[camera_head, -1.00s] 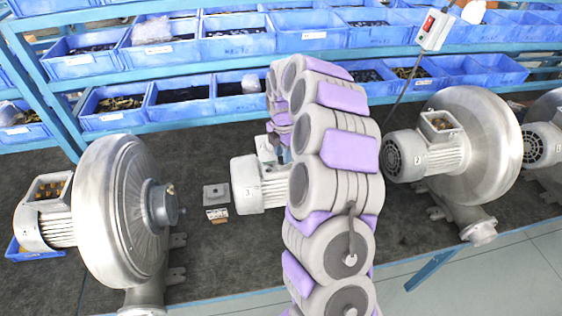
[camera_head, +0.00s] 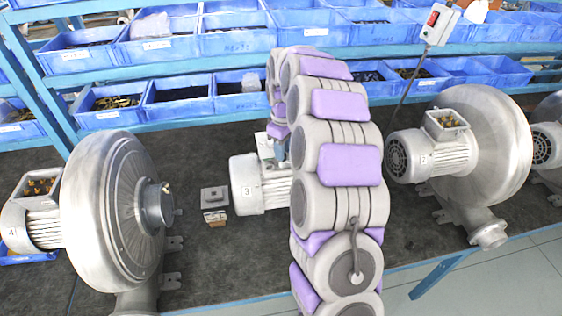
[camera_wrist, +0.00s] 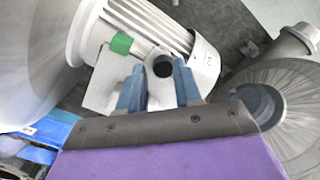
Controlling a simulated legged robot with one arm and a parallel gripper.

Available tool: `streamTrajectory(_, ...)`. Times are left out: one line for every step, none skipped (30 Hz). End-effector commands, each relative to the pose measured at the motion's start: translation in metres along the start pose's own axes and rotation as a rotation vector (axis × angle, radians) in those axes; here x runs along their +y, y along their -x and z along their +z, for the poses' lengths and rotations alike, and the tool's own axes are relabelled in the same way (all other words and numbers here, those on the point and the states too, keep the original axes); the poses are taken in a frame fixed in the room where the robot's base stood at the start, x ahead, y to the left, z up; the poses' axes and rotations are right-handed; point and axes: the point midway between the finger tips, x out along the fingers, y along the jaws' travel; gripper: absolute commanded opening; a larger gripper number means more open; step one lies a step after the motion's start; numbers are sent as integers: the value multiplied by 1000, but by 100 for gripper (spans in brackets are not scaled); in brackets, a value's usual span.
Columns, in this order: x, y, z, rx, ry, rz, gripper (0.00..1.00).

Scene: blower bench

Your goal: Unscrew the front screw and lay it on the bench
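The motor marked 3 (camera_head: 258,184) lies on the bench in the middle of the head view, partly behind my arm. In the wrist view, its finned housing (camera_wrist: 135,25) shows beyond a pale terminal box (camera_wrist: 100,92). A dark round opening (camera_wrist: 162,67) and a green block (camera_wrist: 121,43) are on or beside the box. My gripper (camera_wrist: 159,82) has its two blue-grey fingers spread, one on each side of the opening's line. I cannot make out the front screw.
A small square grey part (camera_head: 214,196) lies on the dark bench (camera_head: 215,260), left of the motor. A large blower (camera_head: 105,215) stands at left and another (camera_head: 490,140) at right. Blue bins (camera_head: 185,100) line the shelves behind.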

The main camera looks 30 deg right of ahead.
Motion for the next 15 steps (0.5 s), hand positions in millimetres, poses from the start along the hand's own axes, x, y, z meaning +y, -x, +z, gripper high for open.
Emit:
streamTrajectory(1, -2, 1, 0, -63, 0, 34)
streamTrajectory(1, -2, 1, -1, -102, 0, 34)
streamTrajectory(1, -2, 2, -1, -154, 1, 34)
streamTrajectory(0, -2, 2, -1, -193, 1, 34)
streamTrajectory(0, -2, 2, -1, -232, 0, 34)
streamTrajectory(0, -2, 2, -1, -284, 0, 34)
streamTrajectory(0, -2, 2, -1, -323, 0, 34)
streamTrajectory(1, -2, 2, -1, -363, 1, 34)
streamTrajectory(1, -2, 2, 0, -415, 1, 34)
streamTrajectory(1, -2, 2, 0, -455, 1, 34)
streamTrajectory(1, -2, 2, 0, -495, 1, 34)
streamTrajectory(1, -2, 2, 0, -546, 1, 34)
streamTrajectory(1, -2, 1, 0, -585, 1, 34)
streamTrajectory(1, -2, 1, 0, -622, 2, 34)
streamTrajectory(1, -2, 1, -1, -666, 3, 34)
